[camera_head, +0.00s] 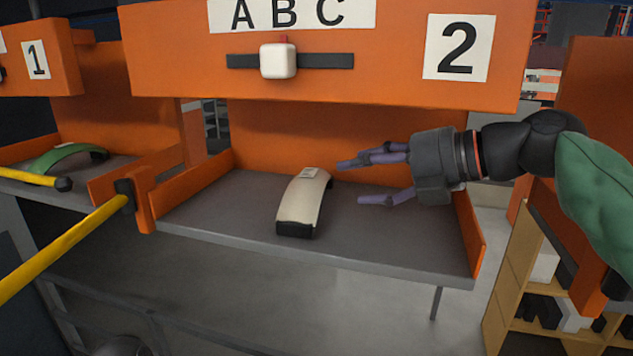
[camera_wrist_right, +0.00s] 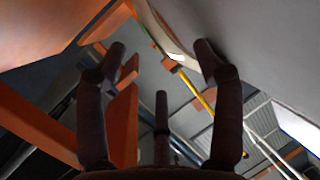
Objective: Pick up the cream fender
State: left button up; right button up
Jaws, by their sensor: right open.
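The cream fender (camera_head: 303,197) is a short curved piece with a dark end and a small pale label on top. It lies on the grey shelf (camera_head: 230,200) of bay 2 in the head view. My right gripper (camera_head: 362,181) is open and empty, its purple fingers pointing left toward the fender from its right, with a gap between. In the right wrist view the fingers (camera_wrist_right: 165,85) stand apart, and the fender (camera_wrist_right: 156,30) shows as a cream curve beyond them at the top. My left gripper is not in view.
An orange panel (camera_head: 400,50) marked 2, with a white slider knob (camera_head: 278,61), overhangs the shelf. Orange side walls (camera_head: 469,235) edge it. A green fender (camera_head: 66,156) lies in bay 1 at left. Yellow bars (camera_head: 65,247) stick out front left. A wooden rack (camera_head: 520,270) stands at lower right.

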aim_at(309, 175)
jog(key=shift+w+a, duration=0.15)
jog(key=shift+w, duration=0.1)
jog(key=p+x, duration=0.1)
jog(key=x, duration=0.4)
jog(key=shift+a+p, duration=0.25)
jog(key=shift+p, duration=0.05)
jog(key=shift+w+a, duration=0.2)
jog(key=shift+a, duration=0.05)
jog(key=p+x, duration=0.1)
jog(key=x, duration=0.1)
jog(key=p+x, duration=0.1)
jog(key=x, duration=0.1)
jog(key=shift+s+a+r+p, duration=0.15)
jog(key=shift+a+r+p, duration=0.05)
jog(key=shift+r+p, duration=0.15)
jog(key=shift+a+f, duration=0.15)
jog(key=shift+f, duration=0.05)
jog(key=shift+c, duration=0.8)
jog(key=shift+f, duration=0.1)
grip_shut()
